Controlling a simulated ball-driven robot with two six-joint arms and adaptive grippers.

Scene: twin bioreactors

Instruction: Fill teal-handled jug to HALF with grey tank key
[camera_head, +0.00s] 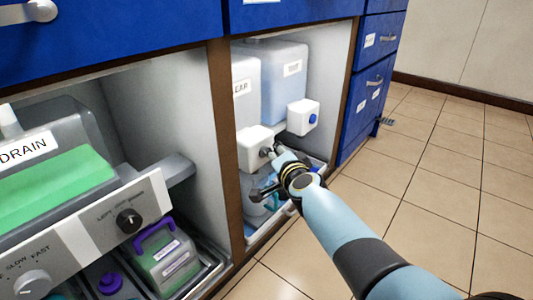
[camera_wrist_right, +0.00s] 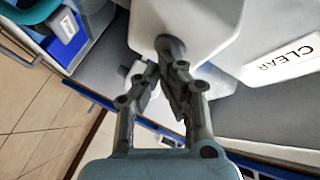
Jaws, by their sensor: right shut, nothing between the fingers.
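The grey tank key (camera_head: 266,152) is on the front of a white block (camera_head: 252,139) below the tank labelled CLEAR (camera_head: 245,85). The key also shows in the right wrist view (camera_wrist_right: 170,45), just beyond my fingertips. My right gripper (camera_wrist_right: 166,72) is shut with nothing between its fingers, close to the key; I cannot tell whether it touches. It also shows in the head view (camera_head: 275,155). A jug (camera_head: 256,218) stands low in the bay, partly hidden by my right arm. The jug's fill level is not readable. My left gripper is not in view.
A second white block with a blue knob (camera_head: 313,118) sits to the right under another tank (camera_head: 285,85). A brown post (camera_head: 222,150) separates this bay from the left one, which holds the DRAIN tank (camera_head: 40,170) and a purple-handled jug (camera_head: 165,258). Tiled floor at right is clear.

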